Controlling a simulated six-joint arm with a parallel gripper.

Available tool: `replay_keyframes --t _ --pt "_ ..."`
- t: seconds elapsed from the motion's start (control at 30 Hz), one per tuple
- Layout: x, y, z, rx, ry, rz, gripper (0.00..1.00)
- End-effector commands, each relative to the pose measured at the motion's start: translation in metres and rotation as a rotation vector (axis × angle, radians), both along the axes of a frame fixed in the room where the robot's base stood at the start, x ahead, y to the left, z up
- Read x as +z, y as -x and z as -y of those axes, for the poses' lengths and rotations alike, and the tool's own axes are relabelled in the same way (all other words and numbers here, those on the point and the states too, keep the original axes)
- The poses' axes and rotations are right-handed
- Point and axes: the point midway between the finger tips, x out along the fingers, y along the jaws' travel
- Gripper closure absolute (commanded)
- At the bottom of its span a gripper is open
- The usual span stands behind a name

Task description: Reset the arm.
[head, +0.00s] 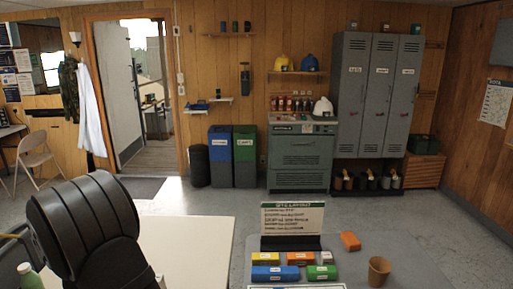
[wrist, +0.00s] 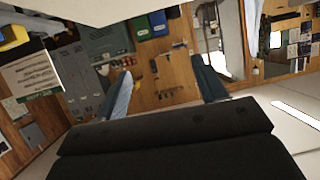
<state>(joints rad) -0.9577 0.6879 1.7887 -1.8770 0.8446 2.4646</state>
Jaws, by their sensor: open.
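My gripper (wrist: 163,88) shows in the wrist view, with its two fingers wide apart and nothing between them. The wrist view is tilted and upside down, and the room's wood wall shows beyond the fingers. In the head view a large black part of my arm stands at the lower left in front of the cream table (head: 190,245); the fingers cannot be made out there.
A grey table section (head: 408,262) holds a sign (head: 292,217), a blue block (head: 275,273), a green block (head: 322,272), an orange block (head: 350,241), other small blocks and a brown cup (head: 379,270). A green bottle (head: 29,277) stands at far left. The cream tabletop beside my arm looks clear.

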Motion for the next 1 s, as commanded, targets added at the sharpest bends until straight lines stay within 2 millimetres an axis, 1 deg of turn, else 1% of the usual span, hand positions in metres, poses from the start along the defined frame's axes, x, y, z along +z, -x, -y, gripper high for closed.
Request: replay_keyframes --t 0.1,0.5,1.0 --pt "0.000 -0.003 -0.025 0.070 -0.002 0.001 0.35" --pt "-0.002 -0.003 -0.105 0.305 0.012 0.004 0.35" --pt "-0.055 0.032 -0.184 0.305 0.013 0.004 0.35"
